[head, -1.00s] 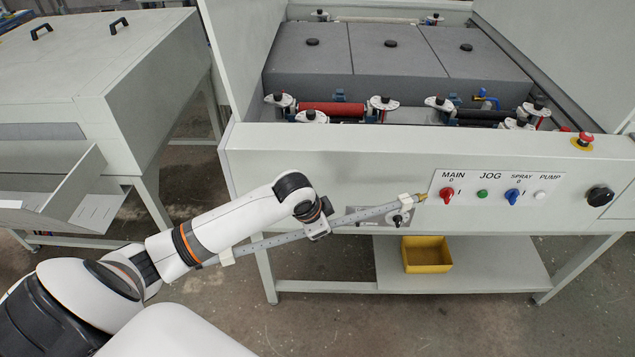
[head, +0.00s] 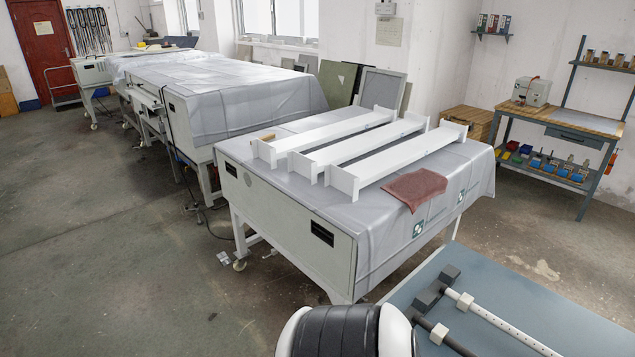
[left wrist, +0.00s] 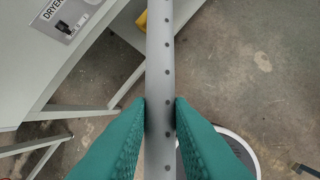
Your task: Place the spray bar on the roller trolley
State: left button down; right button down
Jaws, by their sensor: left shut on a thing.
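The spray bar (left wrist: 160,45), a grey tube with a row of small holes, runs top to bottom through the left wrist view. My left gripper (left wrist: 160,103), with green ribbed fingers, is shut on it; both bar ends are out of view. In the head view a blue-grey top (head: 420,285) at the lower right carries dark blocks, a dark rod (head: 452,342) and a white perforated rod (head: 505,325). It may be the roller trolley; I cannot tell for sure. A white and black part of my arm shows at the bottom. My right gripper is not in view.
A covered table (head: 290,220) holds white beams (head: 330,130) and a red cloth (head: 415,188). A workbench (head: 565,128) stands at the right. Open floor (head: 130,270) lies at the left. The wrist view shows a cabinet labelled DRYER (left wrist: 25,60).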

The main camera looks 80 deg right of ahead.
aim_at(566, 328)
jog(key=j+z, duration=0.1)
jog(key=z, duration=0.45)
jog(key=i+j+z, duration=0.1)
jog(key=z, duration=0.45)
jog(key=j+z, duration=0.25)
jog(key=z, duration=0.3)
jog(key=j+z, duration=0.1)
jog(key=z, duration=0.45)
jog(key=k+j+z, duration=0.1)
jog(key=z, duration=0.45)
jog(key=k+j+z, duration=0.1)
jog(key=z, duration=0.45)
jog(key=k+j+z, duration=0.1)
jog(key=z, duration=0.45)
jog(key=k+z, duration=0.1)
jog(key=z, duration=0.45)
jog(key=i+z, duration=0.3)
jog(key=i, duration=1.15)
